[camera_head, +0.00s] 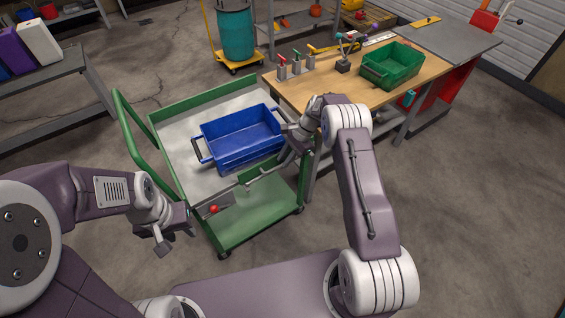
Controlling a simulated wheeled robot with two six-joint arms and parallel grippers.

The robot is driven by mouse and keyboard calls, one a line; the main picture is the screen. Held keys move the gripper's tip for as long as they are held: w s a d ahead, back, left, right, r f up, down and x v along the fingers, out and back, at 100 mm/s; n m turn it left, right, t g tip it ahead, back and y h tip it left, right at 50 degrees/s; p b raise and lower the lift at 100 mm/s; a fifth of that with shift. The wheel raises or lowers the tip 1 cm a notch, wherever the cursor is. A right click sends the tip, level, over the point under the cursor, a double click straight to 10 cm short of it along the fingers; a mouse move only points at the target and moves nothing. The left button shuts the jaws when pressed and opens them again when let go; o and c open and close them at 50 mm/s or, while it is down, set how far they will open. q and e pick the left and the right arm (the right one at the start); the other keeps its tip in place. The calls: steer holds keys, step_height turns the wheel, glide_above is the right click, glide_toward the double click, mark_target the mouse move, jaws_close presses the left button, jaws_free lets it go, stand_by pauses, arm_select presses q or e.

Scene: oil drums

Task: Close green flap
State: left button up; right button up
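No part is clearly recognisable as a green flap. The green cart (205,97) stands in front of me, with a raised green wall along its far side and a grey top. Along its near edge are a grey plate with a red knob (214,209) and a thin rod. My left gripper (176,232) is left of the red knob, apart from the cart, with its fingers spread and empty. My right gripper (291,138) is at the cart's right side, by the right end of the blue bin (240,140). Its fingertips are small and partly hidden.
A wooden workbench (300,92) at the right holds a green crate (392,66) and small levers with coloured tops (296,62). A teal barrel (236,35) stands on a yellow trolley behind. A shelf (45,75) is at the left. Floor left of the cart is clear.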

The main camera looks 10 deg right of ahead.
steer(key=v, duration=0.6)
steer(key=shift+r, duration=0.35)
steer(key=shift+d, duration=0.1)
